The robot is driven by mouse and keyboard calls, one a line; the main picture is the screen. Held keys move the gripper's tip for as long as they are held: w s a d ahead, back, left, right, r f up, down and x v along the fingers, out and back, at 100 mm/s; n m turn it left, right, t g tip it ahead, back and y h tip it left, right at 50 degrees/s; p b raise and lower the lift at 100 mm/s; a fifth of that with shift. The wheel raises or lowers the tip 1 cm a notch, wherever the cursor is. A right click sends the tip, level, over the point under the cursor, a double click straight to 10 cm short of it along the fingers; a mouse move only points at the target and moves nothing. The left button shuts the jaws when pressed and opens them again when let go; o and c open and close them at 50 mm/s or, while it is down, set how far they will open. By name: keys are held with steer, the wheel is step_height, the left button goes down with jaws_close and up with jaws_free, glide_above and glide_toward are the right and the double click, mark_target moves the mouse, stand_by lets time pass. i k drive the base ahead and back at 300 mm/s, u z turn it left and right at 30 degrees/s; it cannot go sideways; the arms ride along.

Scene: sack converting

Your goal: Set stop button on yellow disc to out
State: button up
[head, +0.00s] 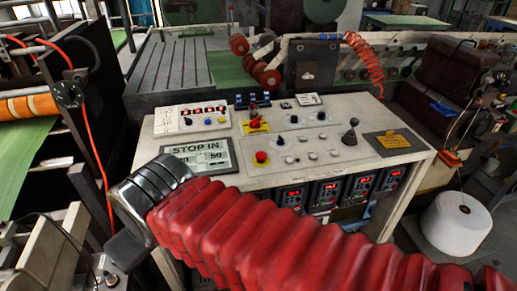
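I cannot make out the fingers of my gripper or anything held.
A black joystick (350,134) and a yellow plate (392,139) are to the right. Red-lit controllers (328,191) line the console front. A white thread cone (457,222) stands at far right.

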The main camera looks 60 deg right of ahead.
mark_target(261, 156)
steer(key=u, duration=0.05)
steer(key=k, duration=1.25)
steer(key=z, duration=0.3)
steer(key=i, duration=1)
steer(key=z, duration=0.05)
